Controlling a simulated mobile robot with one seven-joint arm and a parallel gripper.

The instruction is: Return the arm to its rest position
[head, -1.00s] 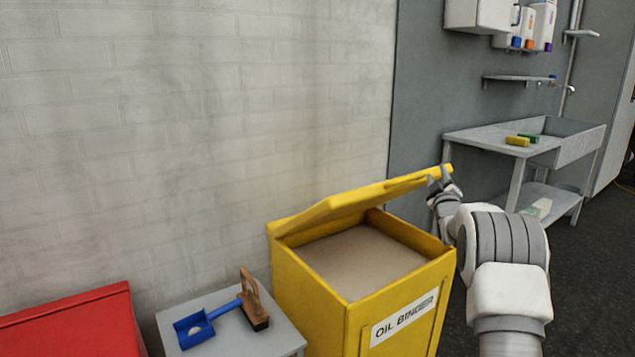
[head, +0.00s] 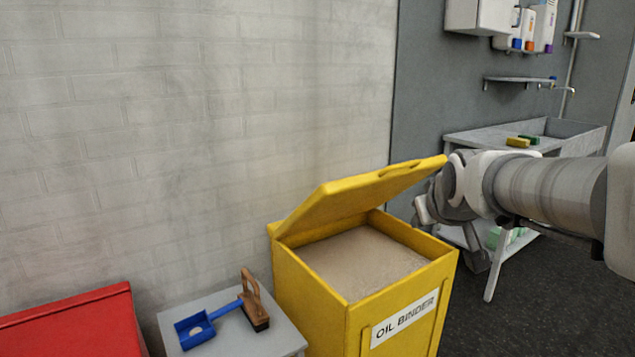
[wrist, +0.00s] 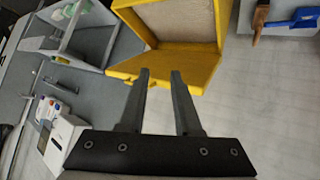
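My gripper (wrist: 160,76) is open in the wrist view, with its two dark fingers apart and nothing between them. The yellow lid (wrist: 172,68) of the oil binder bin shows just beyond the fingertips; I cannot tell if they touch.
A grey side table (head: 280,335) left of the bin holds a blue scoop (head: 193,328) and a wooden-handled brush (head: 254,305). A red box (head: 75,325) is at the far left. A grey sink bench (head: 480,140) stands behind my arm. Dark floor (head: 540,310) is clear at the lower right.

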